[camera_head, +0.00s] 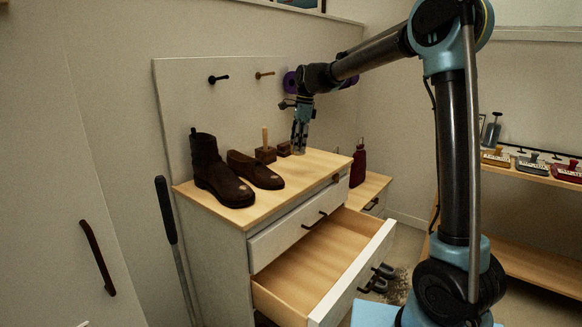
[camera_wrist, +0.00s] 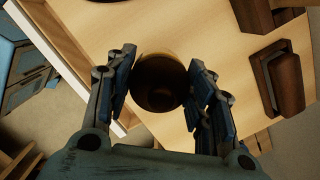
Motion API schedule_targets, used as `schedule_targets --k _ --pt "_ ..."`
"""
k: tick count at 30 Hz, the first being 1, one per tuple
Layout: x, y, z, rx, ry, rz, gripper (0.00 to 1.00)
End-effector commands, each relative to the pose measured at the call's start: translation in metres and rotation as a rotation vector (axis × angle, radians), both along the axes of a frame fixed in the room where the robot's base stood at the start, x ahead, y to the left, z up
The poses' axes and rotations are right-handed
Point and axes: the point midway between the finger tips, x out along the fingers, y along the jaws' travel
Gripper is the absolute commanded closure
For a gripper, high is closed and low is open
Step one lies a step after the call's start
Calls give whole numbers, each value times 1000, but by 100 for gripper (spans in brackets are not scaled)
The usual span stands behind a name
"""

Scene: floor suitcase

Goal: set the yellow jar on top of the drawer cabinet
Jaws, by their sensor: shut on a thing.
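My gripper (camera_head: 299,143) is low over the back right part of the drawer cabinet's wooden top (camera_head: 285,200). In the wrist view its two fingers (camera_wrist: 162,72) stand on both sides of a round jar (camera_wrist: 159,88) and are shut on it. The jar looks dark brown from above, with a thin paler rim; no clear yellow shows. In the head view the fingers mostly hide it. The cabinet top also shows in the wrist view (camera_wrist: 105,22) beneath the jar. I cannot tell whether the jar's base touches it.
A tall boot (camera_head: 212,172) and a low shoe (camera_head: 254,170) stand on the top's left. A brown block with an upright handle (camera_head: 265,152) is close left of my gripper. The drawer (camera_head: 325,262) is pulled out. A dark red bottle (camera_head: 358,166) stands on the right.

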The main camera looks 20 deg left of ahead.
Motion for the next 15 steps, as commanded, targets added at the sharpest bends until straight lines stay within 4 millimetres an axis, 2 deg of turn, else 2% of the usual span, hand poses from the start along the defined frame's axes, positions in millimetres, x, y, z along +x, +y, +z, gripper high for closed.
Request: schedule_targets --k 3,6,15 --pt "4 -6 -20 0 0 -8 90" --pt "5 -8 -32 0 0 -11 90" --pt "7 -11 -52 0 0 -15 90"
